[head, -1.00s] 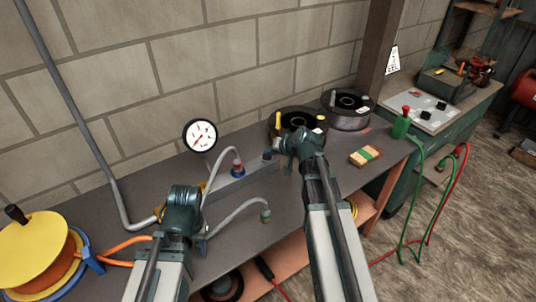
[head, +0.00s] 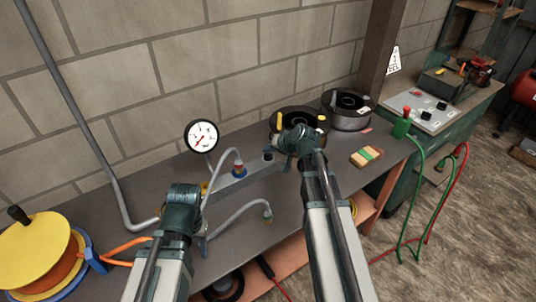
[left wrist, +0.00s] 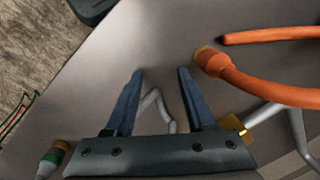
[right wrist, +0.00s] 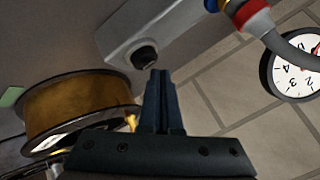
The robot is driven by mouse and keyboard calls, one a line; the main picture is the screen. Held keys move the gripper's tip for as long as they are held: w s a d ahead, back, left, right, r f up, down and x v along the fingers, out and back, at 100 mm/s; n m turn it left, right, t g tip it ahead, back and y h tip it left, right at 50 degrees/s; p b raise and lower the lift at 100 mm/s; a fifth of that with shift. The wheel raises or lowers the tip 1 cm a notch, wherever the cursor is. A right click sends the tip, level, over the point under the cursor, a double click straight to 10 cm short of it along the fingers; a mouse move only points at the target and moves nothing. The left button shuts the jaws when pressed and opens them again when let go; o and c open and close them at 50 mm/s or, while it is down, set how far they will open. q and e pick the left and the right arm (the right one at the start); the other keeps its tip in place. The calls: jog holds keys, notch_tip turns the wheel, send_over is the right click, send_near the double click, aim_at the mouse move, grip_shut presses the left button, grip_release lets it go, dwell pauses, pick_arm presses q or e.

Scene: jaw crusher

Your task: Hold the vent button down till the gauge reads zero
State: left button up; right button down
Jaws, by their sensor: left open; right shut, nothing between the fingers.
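The vent button (head: 268,157) is a dark round knob on the end of a grey block (head: 240,178) on the bench. It also shows in the right wrist view (right wrist: 145,57). My right gripper (right wrist: 160,72) is shut and empty, its fingertips close beside the button; I cannot tell whether they touch it. The pressure gauge (head: 201,136) has a white face and a red needle pointing to the lower left; the exact reading is too small to tell. My left gripper (left wrist: 160,75) is open and empty above the bench, near an orange hose end (left wrist: 212,62).
A grey hose joins the red and blue fitting (head: 238,168) on the block. Dark spools (head: 346,108) stand behind my right gripper. A yellow cable reel (head: 35,255) is at the left.

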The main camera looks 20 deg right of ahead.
aim_at(269, 156)
pick_arm(q)
jog(key=shift+d, duration=0.1)
pick_arm(e)
jog(key=shift+r, duration=0.1)
pick_arm(q)
jog(key=shift+w+r+p, duration=0.1)
jog(key=shift+r+p, duration=0.4)
pick_arm(e)
jog(key=shift+r, duration=0.4)
pick_arm(q)
notch_tip(269, 156, up, 4)
jog(key=p, duration=0.4)
jog(key=shift+r, duration=0.2)
pick_arm(e)
notch_tip(269, 156, up, 4)
jog(key=shift+r, duration=0.2)
pick_arm(q)
jog(key=shift+f, duration=0.1)
pick_arm(e)
jog(key=shift+f, duration=0.1)
